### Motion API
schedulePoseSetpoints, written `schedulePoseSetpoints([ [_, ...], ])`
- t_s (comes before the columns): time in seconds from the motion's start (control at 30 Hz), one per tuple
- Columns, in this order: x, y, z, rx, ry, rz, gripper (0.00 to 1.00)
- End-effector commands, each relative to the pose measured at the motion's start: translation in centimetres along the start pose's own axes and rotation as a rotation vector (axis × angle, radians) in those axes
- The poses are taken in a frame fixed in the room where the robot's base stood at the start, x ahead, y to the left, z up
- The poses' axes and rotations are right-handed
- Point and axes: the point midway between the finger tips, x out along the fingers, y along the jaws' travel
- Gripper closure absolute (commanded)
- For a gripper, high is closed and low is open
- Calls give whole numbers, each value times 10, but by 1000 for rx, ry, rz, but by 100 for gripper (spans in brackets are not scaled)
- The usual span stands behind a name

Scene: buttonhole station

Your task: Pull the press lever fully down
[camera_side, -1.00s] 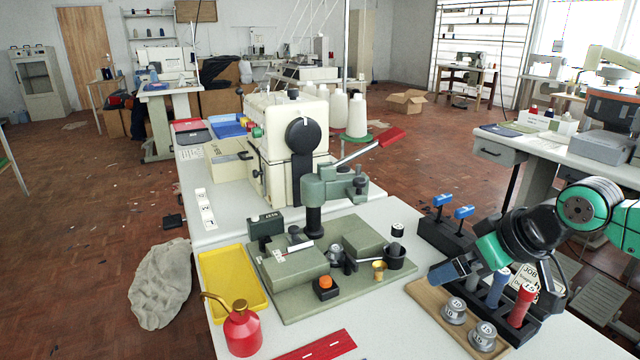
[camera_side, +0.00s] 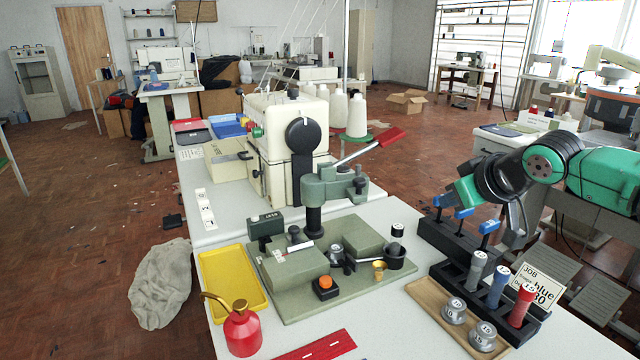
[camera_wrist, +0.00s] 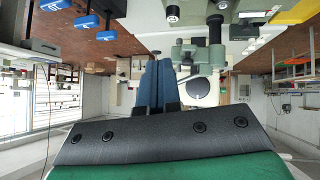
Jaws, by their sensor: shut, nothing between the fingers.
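The press lever (camera_side: 390,137) is a silver rod with a red grip, slanting up and to the right from the green press head (camera_side: 333,185). The press head also shows in the wrist view (camera_wrist: 196,55); the lever's red grip cannot be made out there. My gripper (camera_side: 450,197) is to the right of the lever and lower in the side view, apart from it. Its blue fingers (camera_wrist: 157,70) are together and empty in the wrist view. In the side view the fingertips are hard to separate from the blue-handled tools behind.
A wooden tray (camera_side: 430,296) holds two metal weights. A cream machine (camera_side: 285,150) with thread cones stands behind the press. A yellow tray (camera_side: 232,285) and red oil can (camera_side: 241,330) are at front left.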

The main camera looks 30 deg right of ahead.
Motion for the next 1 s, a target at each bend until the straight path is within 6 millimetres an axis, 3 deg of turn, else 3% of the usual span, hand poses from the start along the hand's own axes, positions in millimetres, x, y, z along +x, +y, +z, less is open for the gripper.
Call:
schedulePoseSetpoints([
  [0.03, 6, 7, -23, -13, 55, 41, 100],
  [0.2, 22, 21, -93, -75, 254, 144, 100],
  [0.4, 36, 23, -143, -148, 409, 186, 100],
  [0.6, 41, 21, -158, -179, 459, 192, 100],
  [1.0, 44, 22, -160, -180, 459, 193, 100],
])
